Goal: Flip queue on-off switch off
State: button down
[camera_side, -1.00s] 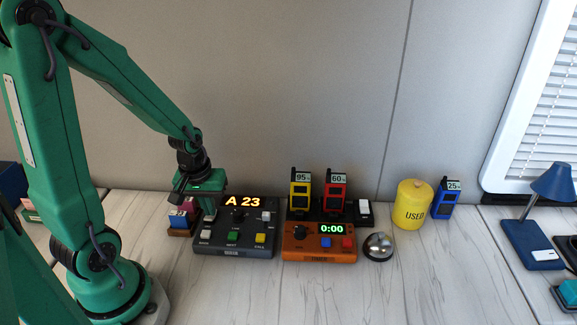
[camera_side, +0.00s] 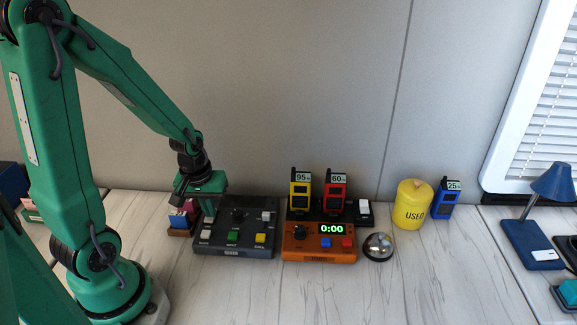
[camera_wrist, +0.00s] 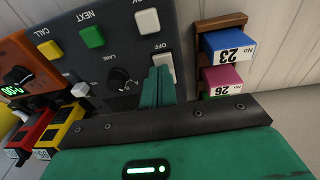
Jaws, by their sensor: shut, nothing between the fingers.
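The dark grey queue box (camera_side: 250,240) stands on the table with its display dark. It has a black knob, a green, a yellow and a white button, and a white switch at its upper right. My gripper (camera_side: 209,214) is shut and empty, pointing down at the box's upper left corner. In the wrist view the shut green fingertips (camera_wrist: 160,76) are at the box panel (camera_wrist: 125,50) beside the printed word OFF.
A wooden holder (camera_wrist: 222,22) with blue and pink number tickets stands close to the gripper. The orange timer (camera_side: 320,254) is right of the box, with yellow and red radios behind it. A bell (camera_side: 378,246) and yellow canister (camera_side: 411,210) stand further right. The front table is clear.

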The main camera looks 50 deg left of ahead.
jog(key=shift+w+a, duration=0.25)
jog(key=shift+r, duration=0.15)
dwell(0.3)
jog(key=shift+w+a+r, duration=0.1)
jog(key=shift+w+r, duration=0.05)
jog(key=shift+r, duration=0.95)
notch_tip(320, 180, up, 11)
jog(key=s+d, duration=0.2)
jog(key=s, duration=0.1)
jog(key=shift+d, duration=0.4)
jog(key=shift+f, duration=0.1)
